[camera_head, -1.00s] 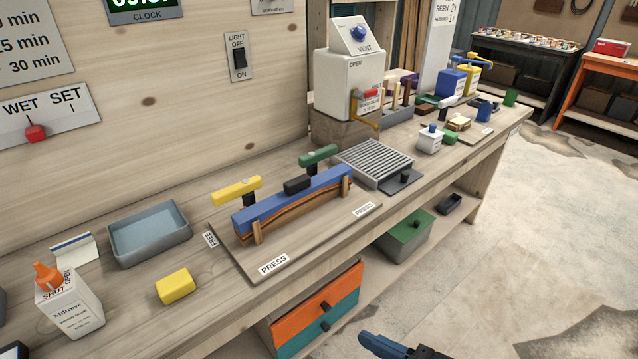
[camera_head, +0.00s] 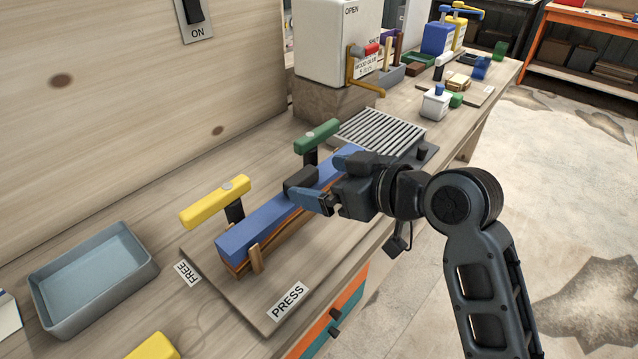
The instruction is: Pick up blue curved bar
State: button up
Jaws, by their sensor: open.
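The blue curved bar (camera_head: 262,229) lies along the top of the wooden press on the bench, over thin orange and brown strips (camera_head: 283,226). A black knob or handle (camera_head: 301,181) sits on its top near the middle. My gripper (camera_head: 316,180) reaches in from the right with its jaws open, blue fingers on either side of the black handle. Whether the fingers touch the handle cannot be told.
A yellow clamp lever (camera_head: 214,202) and a green clamp lever (camera_head: 317,135) stand behind the bar. A grey tray (camera_head: 95,275) is at left, a ridged grey rack (camera_head: 380,131) behind my gripper, and a white glue box (camera_head: 335,45) at the back.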

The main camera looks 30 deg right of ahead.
aim_at(302, 175)
jog(key=shift+x, duration=1.15)
jog(key=shift+p+x, duration=0.5)
jog(key=shift+x, duration=2.25)
jog(key=shift+c, duration=0.3)
jog(key=shift+r, duration=0.1)
jog(key=c, duration=1)
